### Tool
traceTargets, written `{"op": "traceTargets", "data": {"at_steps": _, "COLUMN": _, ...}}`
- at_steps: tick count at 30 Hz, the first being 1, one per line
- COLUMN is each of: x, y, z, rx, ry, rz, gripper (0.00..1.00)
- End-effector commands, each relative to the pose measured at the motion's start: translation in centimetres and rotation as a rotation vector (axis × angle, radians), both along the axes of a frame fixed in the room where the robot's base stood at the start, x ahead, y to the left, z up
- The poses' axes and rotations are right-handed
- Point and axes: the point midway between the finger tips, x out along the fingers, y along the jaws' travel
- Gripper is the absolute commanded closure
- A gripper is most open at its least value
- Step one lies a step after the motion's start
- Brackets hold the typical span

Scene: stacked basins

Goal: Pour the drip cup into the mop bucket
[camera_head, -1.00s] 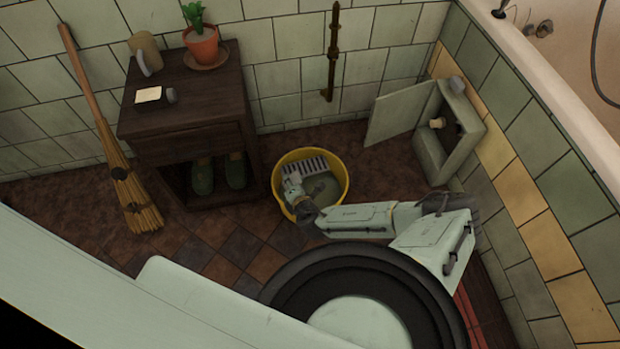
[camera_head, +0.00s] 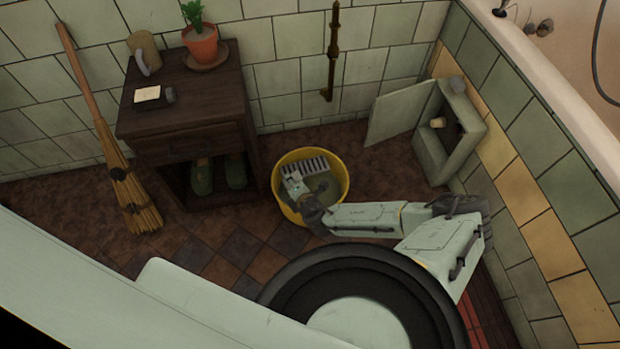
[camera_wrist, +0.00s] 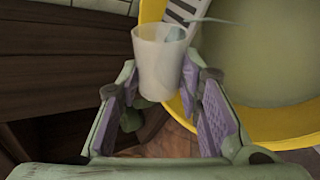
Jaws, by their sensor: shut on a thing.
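A pale, translucent cup (camera_wrist: 158,68) sits between the fingers of my gripper (camera_wrist: 162,85) in the wrist view. My gripper is shut on it. The cup's rim points toward the top of that view, and something bluish shows at its mouth. A thin pale shape, perhaps liquid, extends right from the rim. The yellow mop bucket (camera_head: 342,203) stands on the floor in the head view, with my gripper (camera_head: 294,189) over its left part. Its yellow rim (camera_wrist: 282,139) also shows beside the cup in the wrist view. The cup is not clearly distinguishable in the head view.
A light slotted grille (camera_head: 312,163) lies at the bucket's back, above greenish contents. A dark cabinet (camera_head: 188,105) stands left of the bucket, with a broom (camera_head: 112,150) beyond it. A wall box with an open door (camera_head: 398,112) is at the right.

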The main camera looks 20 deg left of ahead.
Motion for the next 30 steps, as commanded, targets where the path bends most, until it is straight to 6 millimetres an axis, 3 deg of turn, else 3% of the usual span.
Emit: {"op": "traceTargets", "data": {"at_steps": 30, "x": 0.9, "y": -1.2, "z": 0.4, "rx": 0.069, "ry": 0.069, "rz": -0.001, "gripper": 0.94}}
